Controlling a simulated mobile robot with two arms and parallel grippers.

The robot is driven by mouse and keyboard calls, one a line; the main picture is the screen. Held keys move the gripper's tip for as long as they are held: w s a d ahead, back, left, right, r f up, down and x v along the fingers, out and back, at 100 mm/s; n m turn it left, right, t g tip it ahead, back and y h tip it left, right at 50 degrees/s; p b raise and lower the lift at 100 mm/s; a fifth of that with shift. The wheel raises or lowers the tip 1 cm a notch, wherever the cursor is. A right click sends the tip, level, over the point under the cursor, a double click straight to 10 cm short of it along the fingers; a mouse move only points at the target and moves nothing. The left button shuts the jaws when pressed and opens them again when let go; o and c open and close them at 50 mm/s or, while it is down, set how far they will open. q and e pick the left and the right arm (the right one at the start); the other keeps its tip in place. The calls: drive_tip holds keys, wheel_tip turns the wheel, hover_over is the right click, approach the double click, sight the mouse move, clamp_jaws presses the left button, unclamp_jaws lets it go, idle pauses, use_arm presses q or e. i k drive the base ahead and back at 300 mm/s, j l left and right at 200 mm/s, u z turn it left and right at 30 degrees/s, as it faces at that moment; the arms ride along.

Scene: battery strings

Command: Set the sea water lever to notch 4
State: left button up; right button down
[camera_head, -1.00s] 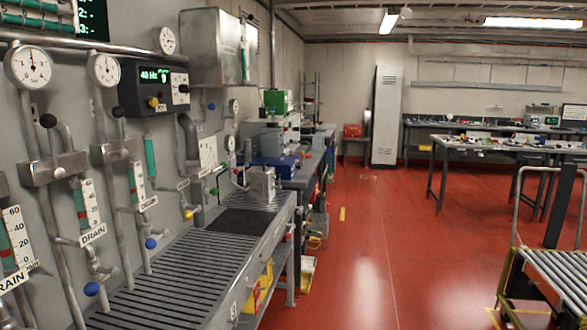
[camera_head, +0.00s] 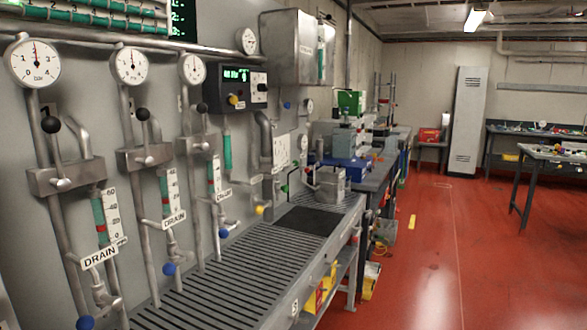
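Several levers with black ball knobs stand on grey valve blocks along the panel at left. The nearest lever (camera_head: 50,124) has its knob above its block. The second lever (camera_head: 143,115) and third lever (camera_head: 202,107) stand farther along. I cannot tell which lever is the sea water one, as no such label is readable, and no notch marks can be made out. Round gauges sit above the blocks: the near gauge (camera_head: 34,61), second gauge (camera_head: 130,66) and third gauge (camera_head: 192,69). Neither of my grippers is in view.
A slatted metal bench (camera_head: 215,285) runs along the panel's foot. Flow tubes with DRAIN labels (camera_head: 101,256) and blue knobs stick out over it. A control box (camera_head: 235,88) with a green display is on the wall. The red floor (camera_head: 440,270) at right is clear.

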sight(295, 163)
drive_tip(key=i+l+u, duration=0.1)
drive_tip(key=i+l, duration=0.55)
drive_tip(key=i+l+u, duration=0.1)
drive_tip(key=i+l, duration=0.55)
drive_tip(key=l, duration=0.1)
